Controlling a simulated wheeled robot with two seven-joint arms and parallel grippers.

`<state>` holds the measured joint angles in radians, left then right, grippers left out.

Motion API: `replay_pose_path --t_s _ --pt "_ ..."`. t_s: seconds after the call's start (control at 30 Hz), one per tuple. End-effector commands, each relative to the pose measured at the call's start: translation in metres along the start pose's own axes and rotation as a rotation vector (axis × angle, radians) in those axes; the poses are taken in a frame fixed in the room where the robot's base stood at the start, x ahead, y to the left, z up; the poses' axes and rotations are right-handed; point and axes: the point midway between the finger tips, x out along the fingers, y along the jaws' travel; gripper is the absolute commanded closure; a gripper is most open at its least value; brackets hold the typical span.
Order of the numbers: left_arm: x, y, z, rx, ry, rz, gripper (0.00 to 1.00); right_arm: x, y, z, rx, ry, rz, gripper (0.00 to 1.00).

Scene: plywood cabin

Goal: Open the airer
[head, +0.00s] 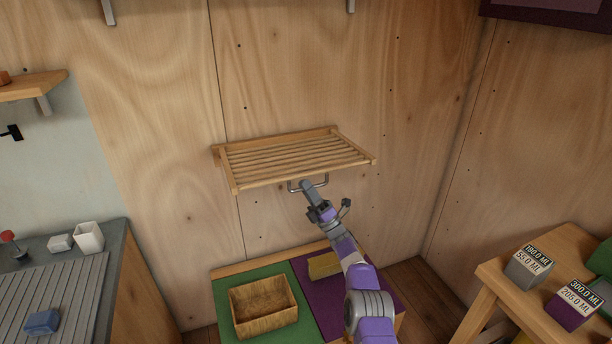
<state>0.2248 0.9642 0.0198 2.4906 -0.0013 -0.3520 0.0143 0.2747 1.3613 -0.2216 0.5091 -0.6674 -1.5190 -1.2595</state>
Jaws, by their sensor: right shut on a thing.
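The airer (290,158) is a light wooden frame with several slats, fixed to the plywood wall in the middle of the head view. It stands out from the wall, swung down to near level. A grey metal bar handle (323,183) hangs below its front edge. My right gripper (306,186) is at this handle and shut on it, with the purple and grey arm reaching up from below. The fingers hide part of the handle. My left gripper is not in view.
Below stands a low table with a green mat (228,290), a purple mat (320,300), a wooden box (263,305) and a yellowish block (323,265). A counter (115,260) is at left, a wooden table (495,270) with labelled blocks at right. Wall space around the airer is clear.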

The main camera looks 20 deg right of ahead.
Motion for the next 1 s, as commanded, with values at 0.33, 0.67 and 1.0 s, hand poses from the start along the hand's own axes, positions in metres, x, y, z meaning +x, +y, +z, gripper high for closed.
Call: replay_pose_path --t_s 0.33,0.67,1.0 --pt "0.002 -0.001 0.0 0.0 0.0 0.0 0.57 -0.02 -0.014 -0.001 -0.006 -0.007 -0.012 1.0" --pt "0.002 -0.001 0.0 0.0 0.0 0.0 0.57 -0.022 -0.015 0.0 -0.006 -0.01 -0.014 1.0" --pt "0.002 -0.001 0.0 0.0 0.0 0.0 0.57 -0.021 -0.015 0.0 -0.007 -0.009 -0.012 0.77"
